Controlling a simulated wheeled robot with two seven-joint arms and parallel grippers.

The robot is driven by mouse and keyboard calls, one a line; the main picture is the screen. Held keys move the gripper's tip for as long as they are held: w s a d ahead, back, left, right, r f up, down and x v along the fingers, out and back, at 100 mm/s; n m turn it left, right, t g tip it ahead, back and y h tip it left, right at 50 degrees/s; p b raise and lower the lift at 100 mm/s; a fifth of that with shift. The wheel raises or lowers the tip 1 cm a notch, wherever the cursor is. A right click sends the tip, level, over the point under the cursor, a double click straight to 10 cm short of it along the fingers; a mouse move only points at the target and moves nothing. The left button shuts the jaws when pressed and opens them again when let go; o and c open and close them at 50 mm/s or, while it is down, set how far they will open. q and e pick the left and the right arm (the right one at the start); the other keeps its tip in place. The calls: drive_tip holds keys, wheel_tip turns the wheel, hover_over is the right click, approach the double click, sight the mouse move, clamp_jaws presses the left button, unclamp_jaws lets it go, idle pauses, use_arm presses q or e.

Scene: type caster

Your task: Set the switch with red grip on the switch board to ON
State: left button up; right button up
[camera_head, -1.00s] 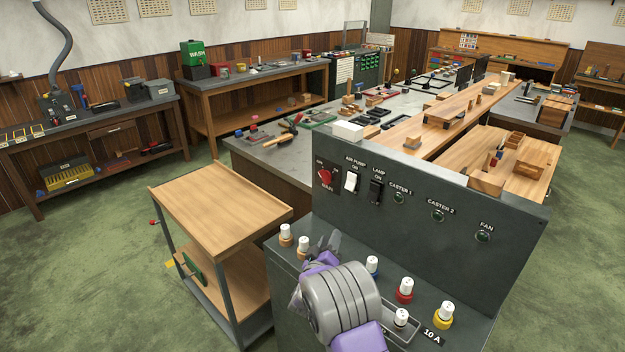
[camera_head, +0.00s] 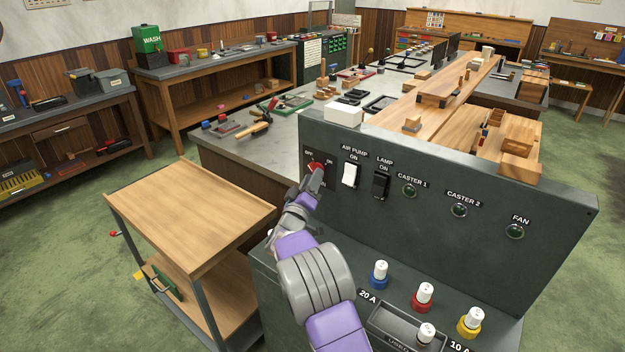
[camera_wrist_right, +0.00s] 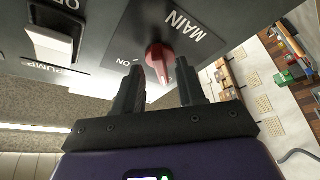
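The switch with the red grip (camera_head: 316,168) is on the upright switch board (camera_head: 450,235), at its left end. It carries a MAIN label, which shows in the right wrist view. In that view the red grip (camera_wrist_right: 160,62) sits between the two dark fingers of my right gripper (camera_wrist_right: 158,76). The fingers are spread, with a gap showing on the grip's right side. Whether the left finger touches it I cannot tell. In the head view my right gripper (camera_head: 308,190) reaches up to the grip and partly hides the switch and its labels. My left gripper is not in view.
A white AIR PUMP switch (camera_head: 350,175) and a black LAMP switch (camera_head: 381,185) sit right of the red grip. Blue, red and yellow fuses (camera_head: 422,297) stand on the ledge below. A wooden cart (camera_head: 190,215) stands at the left.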

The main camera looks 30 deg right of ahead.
drive_tip(key=shift+w+d+r, duration=0.15)
drive_tip(key=shift+w+d, duration=0.2)
clamp_jaws()
